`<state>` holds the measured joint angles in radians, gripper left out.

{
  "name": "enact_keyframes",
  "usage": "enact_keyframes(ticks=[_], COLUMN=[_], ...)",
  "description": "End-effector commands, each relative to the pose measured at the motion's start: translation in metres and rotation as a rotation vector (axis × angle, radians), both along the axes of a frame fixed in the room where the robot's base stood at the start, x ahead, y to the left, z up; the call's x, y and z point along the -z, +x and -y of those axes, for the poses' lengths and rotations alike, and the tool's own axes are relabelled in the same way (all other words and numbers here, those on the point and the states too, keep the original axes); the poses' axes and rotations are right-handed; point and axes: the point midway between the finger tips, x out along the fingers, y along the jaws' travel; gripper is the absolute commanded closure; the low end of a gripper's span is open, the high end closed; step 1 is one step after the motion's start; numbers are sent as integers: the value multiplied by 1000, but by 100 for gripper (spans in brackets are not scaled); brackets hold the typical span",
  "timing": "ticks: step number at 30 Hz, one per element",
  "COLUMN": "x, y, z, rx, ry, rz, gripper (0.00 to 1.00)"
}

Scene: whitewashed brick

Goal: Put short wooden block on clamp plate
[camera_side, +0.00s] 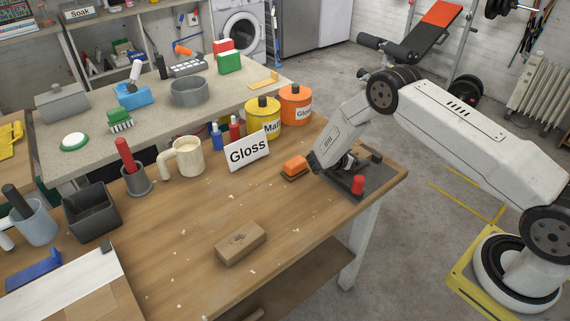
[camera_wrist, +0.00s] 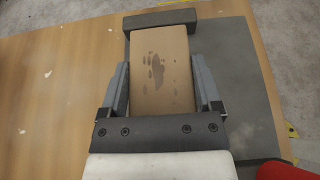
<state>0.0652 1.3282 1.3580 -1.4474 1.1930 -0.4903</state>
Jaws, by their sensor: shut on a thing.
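In the wrist view, a light brown wooden block (camera_wrist: 162,75) with dark stains lies between the two fingers of my gripper (camera_wrist: 160,82). My gripper is shut on its sides. The block is over the dark grey clamp plate (camera_wrist: 240,75), its far end close to the plate's raised dark bar (camera_wrist: 160,19). I cannot tell whether the block touches the plate. In the side view, my gripper (camera_side: 343,167) points down at the clamp plate (camera_side: 376,181) on the bench's right corner, and the held block is largely hidden.
A red knob (camera_side: 358,185) stands on the plate's near side. An orange-topped brush or sponge (camera_side: 294,166) sits just left of my gripper. The "Gloss" sign (camera_side: 248,149) and paint tins stand behind. Another brown block (camera_side: 241,243) lies on the front bench, with free wood around it.

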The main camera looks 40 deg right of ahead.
Motion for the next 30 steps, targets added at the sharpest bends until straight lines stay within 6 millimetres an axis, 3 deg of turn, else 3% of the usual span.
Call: enact_keyframes(ticks=[30], x=[18], y=[-1], z=[-1], rx=[-2], ry=[5], rz=[-1], gripper=[83])
